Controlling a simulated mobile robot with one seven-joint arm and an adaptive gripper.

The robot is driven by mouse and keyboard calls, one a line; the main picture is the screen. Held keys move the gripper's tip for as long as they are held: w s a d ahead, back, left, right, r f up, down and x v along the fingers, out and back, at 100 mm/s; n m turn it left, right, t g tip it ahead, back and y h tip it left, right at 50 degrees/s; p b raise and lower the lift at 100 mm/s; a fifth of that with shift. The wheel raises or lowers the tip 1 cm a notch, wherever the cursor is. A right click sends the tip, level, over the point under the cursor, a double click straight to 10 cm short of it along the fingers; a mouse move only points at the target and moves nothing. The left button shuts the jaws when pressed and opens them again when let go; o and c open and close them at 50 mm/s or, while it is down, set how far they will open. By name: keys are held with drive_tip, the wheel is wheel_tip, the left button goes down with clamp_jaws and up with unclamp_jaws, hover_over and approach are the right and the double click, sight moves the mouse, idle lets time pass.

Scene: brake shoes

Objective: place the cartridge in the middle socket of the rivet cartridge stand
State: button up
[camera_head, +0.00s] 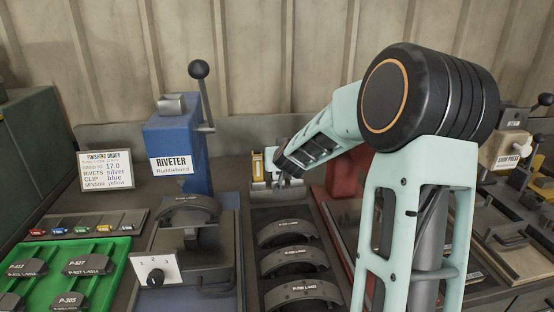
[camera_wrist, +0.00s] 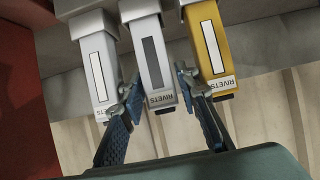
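Three cartridges marked RIVETS stand side by side in the wrist view: a white-windowed silver one (camera_wrist: 98,70), a dark-windowed grey middle one (camera_wrist: 154,65) and a yellow one (camera_wrist: 210,45). The middle one is in line with its neighbours. My gripper (camera_wrist: 158,85) has one blue-padded finger on each side of the middle cartridge, the tips very close to its sides. Whether they press on it I cannot tell. In the head view my gripper (camera_head: 283,181) is at the rivet cartridge stand (camera_head: 272,192), right of the yellow cartridge (camera_head: 257,165).
The blue riveter (camera_head: 178,140) stands left of the stand, with its lever upright. A dark tray (camera_head: 255,240) of brake shoes lies in front of the stand. A red object (camera_head: 345,173) is close on the right. The side cartridges leave little room around my fingers.

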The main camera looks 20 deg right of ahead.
drive_tip(key=shift+r, duration=0.25)
drive_tip(key=p+v, duration=0.1)
drive_tip(key=v, duration=1.1)
drive_tip(key=shift+f, duration=0.15)
